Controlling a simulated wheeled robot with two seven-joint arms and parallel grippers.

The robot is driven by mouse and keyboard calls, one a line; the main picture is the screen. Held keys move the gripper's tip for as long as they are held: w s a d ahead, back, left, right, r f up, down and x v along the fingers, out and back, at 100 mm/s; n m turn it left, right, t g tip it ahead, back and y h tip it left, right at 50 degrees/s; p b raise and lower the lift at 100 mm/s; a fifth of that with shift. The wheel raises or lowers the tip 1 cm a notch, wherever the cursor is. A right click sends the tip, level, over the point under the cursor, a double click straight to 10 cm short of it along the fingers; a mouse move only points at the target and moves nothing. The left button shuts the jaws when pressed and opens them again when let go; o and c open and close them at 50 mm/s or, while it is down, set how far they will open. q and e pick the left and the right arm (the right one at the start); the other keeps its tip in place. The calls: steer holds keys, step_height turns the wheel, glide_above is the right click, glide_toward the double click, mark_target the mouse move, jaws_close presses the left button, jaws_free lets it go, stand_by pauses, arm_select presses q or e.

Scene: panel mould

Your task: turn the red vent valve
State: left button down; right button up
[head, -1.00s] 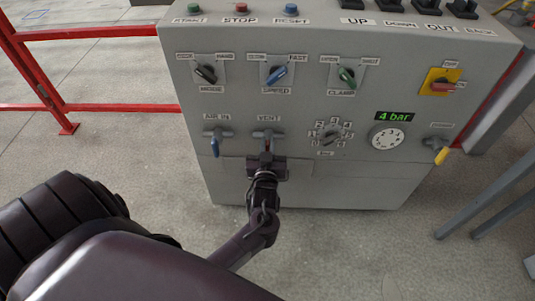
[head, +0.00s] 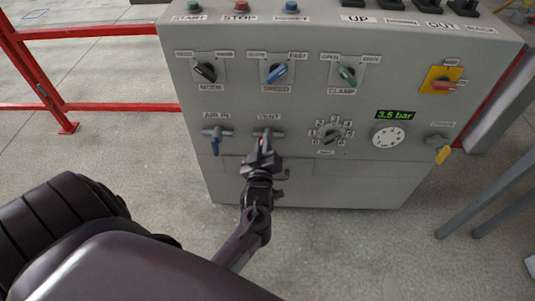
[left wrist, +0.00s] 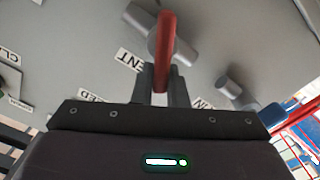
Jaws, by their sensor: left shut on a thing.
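The red vent valve handle (left wrist: 167,40) sits on its grey pipe body (left wrist: 190,45), under the VENT label (head: 269,117) on the panel. In the left wrist view the red lever stands between the two fingers of my left gripper (left wrist: 160,82), which is shut on it. In the head view my left gripper (head: 262,150) reaches up to the valve and hides most of the lever. The pressure display (head: 396,114) reads 3.5 bar. My right gripper is not in view.
The blue AIR IN valve (head: 215,146) is just left of the vent valve. A numbered rotary knob (head: 331,136) and a white gauge (head: 388,136) are to the right. The yellow-handled valve (head: 442,154) is at the far right. Red railing (head: 100,107) stands on the left.

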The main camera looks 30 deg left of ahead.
arm_select(q)
steer(key=shift+f+n, duration=0.15)
steer(key=shift+n, duration=0.15)
